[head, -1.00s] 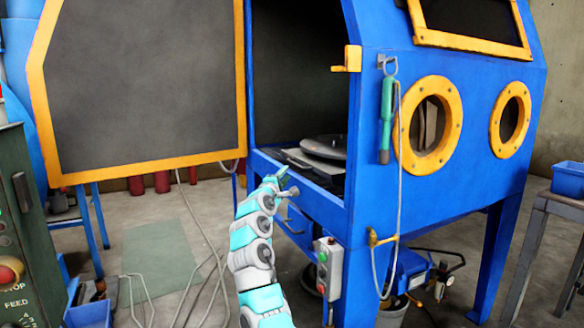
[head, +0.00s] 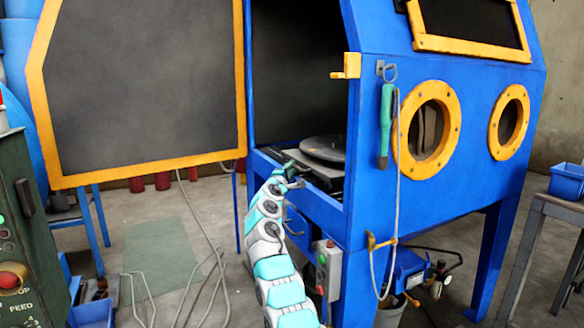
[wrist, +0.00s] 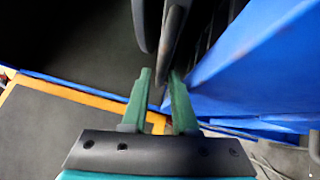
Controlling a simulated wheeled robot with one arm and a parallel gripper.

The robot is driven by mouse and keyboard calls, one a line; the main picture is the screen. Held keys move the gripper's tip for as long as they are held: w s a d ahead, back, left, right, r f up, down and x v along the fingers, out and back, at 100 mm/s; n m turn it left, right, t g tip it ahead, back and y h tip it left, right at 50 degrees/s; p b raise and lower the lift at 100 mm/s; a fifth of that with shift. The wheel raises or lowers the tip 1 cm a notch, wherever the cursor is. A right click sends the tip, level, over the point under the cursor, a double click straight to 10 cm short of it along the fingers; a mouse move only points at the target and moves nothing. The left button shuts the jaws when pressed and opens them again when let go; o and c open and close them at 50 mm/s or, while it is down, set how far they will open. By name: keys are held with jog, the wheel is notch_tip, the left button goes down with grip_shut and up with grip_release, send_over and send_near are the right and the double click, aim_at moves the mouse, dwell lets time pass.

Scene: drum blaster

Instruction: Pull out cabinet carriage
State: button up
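The cabinet carriage (head: 327,172) is a pale flat plate inside the open side of the blue cabinet (head: 315,205). It carries a dark round turntable (head: 325,148). My gripper (head: 290,167) is at the carriage's near left end, at the cabinet opening. In the wrist view my gripper (wrist: 160,75) has its two green fingers apart. A dark grey bar or plate edge (wrist: 170,45) reaches down between the fingertips. I cannot tell whether either finger touches it. My gripper hides part of the carriage's near end in the head view.
The cabinet door (head: 145,85), dark with a yellow frame, hangs wide open at left. A grey control box (head: 327,268) is on the cabinet below my gripper. A green cabinet (head: 30,220) stands at far left. Cables lie on the floor.

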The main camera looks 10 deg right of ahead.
jog(key=shift+w+d, duration=0.15)
jog(key=shift+w, duration=0.1)
jog(key=shift+c, duration=0.4)
grip_shut()
dwell(1.0)
